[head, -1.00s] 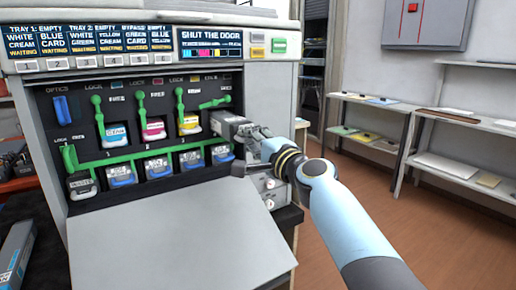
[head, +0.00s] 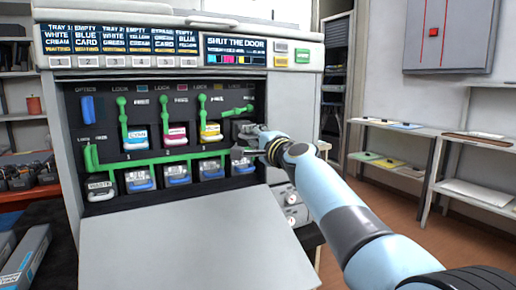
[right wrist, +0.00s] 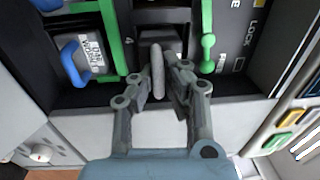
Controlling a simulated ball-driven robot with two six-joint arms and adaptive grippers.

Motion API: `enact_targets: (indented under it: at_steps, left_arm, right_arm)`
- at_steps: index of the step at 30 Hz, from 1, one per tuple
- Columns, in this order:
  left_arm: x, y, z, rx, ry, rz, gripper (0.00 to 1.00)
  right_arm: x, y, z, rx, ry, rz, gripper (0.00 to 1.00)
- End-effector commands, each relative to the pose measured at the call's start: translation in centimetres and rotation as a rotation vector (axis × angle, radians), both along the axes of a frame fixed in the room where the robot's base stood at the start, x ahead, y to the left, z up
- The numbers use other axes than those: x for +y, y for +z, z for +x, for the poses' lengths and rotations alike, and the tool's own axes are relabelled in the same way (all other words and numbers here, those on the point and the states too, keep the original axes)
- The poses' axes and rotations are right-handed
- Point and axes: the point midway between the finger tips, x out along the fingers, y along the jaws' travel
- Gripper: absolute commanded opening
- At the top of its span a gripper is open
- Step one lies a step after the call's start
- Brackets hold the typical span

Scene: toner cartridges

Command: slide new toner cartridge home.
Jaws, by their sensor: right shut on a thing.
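A dark grey toner cartridge (head: 241,128) sits in the rightmost upper slot of the open printer (head: 72,120). Most of it is inside and only its front end shows. In the right wrist view, its end (right wrist: 163,38) carries a grey upright grip (right wrist: 158,72). My right gripper (head: 264,142) is at the slot mouth, and in the right wrist view its fingers (right wrist: 159,78) close on both sides of that grip. The green lever (head: 237,110) above this slot lies nearly level in the head view. How deep the cartridge sits is hard to tell. My left gripper is not in view.
Cyan (head: 136,138), magenta (head: 175,135) and yellow (head: 210,132) cartridges fill the other upper slots. Several containers, including the waste one (head: 101,187), sit in the lower row. The lowered door (head: 185,240) juts out below. Shelves (head: 400,145) stand at the right.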

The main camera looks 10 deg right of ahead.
Motion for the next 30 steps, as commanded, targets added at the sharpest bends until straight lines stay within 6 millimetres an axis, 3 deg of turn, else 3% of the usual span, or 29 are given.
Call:
enact_targets:
  at_steps: [3, 12, 13, 19, 24, 30]
  left_arm:
    - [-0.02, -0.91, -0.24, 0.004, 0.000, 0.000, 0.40]
    - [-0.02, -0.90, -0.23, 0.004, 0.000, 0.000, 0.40]
    - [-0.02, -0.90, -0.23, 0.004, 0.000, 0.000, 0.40]
    - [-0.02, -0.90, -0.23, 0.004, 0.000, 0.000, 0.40]
    - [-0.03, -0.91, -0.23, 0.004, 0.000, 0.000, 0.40]
    - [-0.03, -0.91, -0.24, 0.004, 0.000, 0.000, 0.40]
  right_arm:
    - [0.31, -0.26, 0.82, 0.001, 0.000, -0.001, 0.00]
    - [0.40, 0.05, 1.07, 0.000, 0.000, -0.001, 0.00]
    - [0.40, 0.04, 1.07, 0.000, 0.000, -0.001, 0.09]
    - [0.40, 0.04, 1.06, 0.000, 0.000, -0.001, 0.35]
    - [0.39, 0.02, 1.05, 0.000, 0.000, -0.001, 0.35]
    - [0.40, -0.20, 1.02, 0.003, 0.001, -0.002, 0.58]
